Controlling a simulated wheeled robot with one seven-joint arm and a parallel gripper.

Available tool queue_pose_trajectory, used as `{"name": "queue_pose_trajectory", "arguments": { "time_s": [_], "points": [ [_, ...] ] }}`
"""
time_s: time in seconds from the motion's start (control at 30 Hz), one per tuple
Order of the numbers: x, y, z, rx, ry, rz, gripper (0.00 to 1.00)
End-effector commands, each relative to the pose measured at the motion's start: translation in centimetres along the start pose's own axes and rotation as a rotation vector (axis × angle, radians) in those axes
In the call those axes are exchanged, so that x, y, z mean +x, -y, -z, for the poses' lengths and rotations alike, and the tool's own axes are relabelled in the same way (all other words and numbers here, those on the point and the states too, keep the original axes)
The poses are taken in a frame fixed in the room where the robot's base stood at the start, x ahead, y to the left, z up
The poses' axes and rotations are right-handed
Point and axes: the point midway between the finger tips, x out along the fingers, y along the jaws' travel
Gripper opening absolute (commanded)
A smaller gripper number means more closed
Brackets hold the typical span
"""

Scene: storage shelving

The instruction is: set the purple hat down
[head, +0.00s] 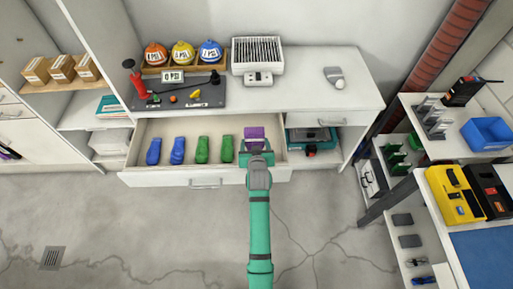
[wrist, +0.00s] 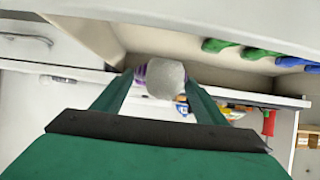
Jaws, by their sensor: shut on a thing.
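The purple hat (head: 254,133) shows just beyond my gripper (head: 257,150) in the head view, at the right end of an open drawer (head: 205,182). In the wrist view my two green fingers (wrist: 160,82) are shut on a rounded grey-white thing with purple at its left edge, the held hat (wrist: 140,73). Most of its purple part is hidden there. I cannot tell whether it touches the drawer floor.
The counter's right part is mostly clear.

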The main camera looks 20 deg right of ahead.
Motion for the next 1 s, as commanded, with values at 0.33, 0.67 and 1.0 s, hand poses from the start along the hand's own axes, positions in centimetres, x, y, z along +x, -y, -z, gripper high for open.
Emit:
{"name": "queue_pose_trajectory", "arguments": {
  "time_s": [0.33, 0.67, 1.0],
  "points": [
    [1.9, -0.8, -2.0, 0.000, 0.003, 0.000, 0.40],
    [2.6, -0.7, -3.4, 0.000, -0.001, 0.000, 0.40],
    [3.0, -0.7, -4.0, -0.001, 0.000, 0.000, 0.40]
  ]
}}
